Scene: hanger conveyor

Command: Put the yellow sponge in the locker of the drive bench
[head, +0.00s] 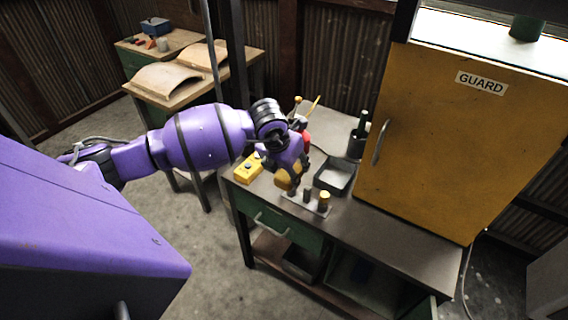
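The drive bench (400,238) is a dark-topped bench with a green drawer front. My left gripper (288,177) points down over its left part, with a mustard-yellow block, likely the yellow sponge (283,181), at its fingertips. The gripper partly hides the block, and I cannot tell whether the fingers are closed on it or whether it rests on the bench. The locker (358,278) appears to be the dark opening under the right part of the bench, with a green door edge (424,308) standing out at the bottom. My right gripper is not in view.
A yellow button box (248,168) lies left of the gripper. A plate with pegs (307,203) sits just in front, and a dark tray (335,175) to the right. A yellow GUARD cabinet (450,140) stands at the right. The bench top's front right is clear.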

